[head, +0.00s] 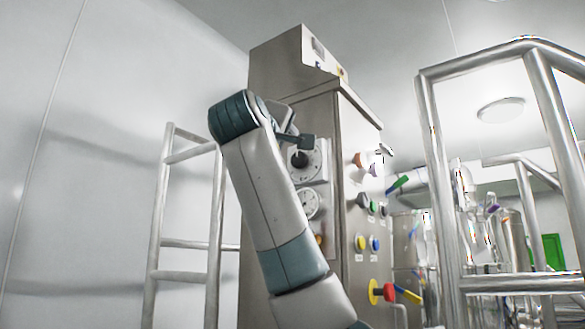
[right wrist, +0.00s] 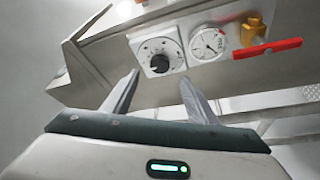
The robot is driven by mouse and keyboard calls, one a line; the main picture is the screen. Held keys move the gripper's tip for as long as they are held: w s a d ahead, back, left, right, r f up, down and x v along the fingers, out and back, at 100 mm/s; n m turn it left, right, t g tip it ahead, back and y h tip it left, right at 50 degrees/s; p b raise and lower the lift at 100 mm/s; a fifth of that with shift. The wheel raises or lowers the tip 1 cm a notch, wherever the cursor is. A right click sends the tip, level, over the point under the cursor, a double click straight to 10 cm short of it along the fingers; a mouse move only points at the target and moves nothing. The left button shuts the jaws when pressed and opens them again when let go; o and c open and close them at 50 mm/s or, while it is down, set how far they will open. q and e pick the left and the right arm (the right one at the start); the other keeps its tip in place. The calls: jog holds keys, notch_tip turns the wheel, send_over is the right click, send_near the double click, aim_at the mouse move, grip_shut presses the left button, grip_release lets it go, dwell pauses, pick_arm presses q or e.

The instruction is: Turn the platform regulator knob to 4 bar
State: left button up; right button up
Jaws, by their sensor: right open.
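The regulator knob (head: 300,158) is black on a pale round dial, high on the narrow front of the steel cabinet. In the right wrist view the knob (right wrist: 159,63) sits on a square white plate with scale marks, too small to read. A round pressure gauge (right wrist: 208,43) is beside it; the gauge (head: 308,204) also shows below the knob in the head view. My right gripper (right wrist: 160,79) is open and empty, its fingers pointing at the knob with a gap left. In the head view my right gripper (head: 294,132) partly covers the dial's top. My left gripper is out of view.
A yellow valve with a red handle (right wrist: 268,47) lies beyond the gauge. The cabinet's side (head: 362,270) carries several coloured buttons and a red-yellow switch (head: 388,291). A ladder-like rail (head: 160,225) stands left, and a steel handrail (head: 432,150) right.

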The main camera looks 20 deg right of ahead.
jog(key=b+v, duration=0.3)
jog(key=v, duration=0.6)
jog(key=shift+b, duration=0.3)
jog(key=shift+s, duration=0.1)
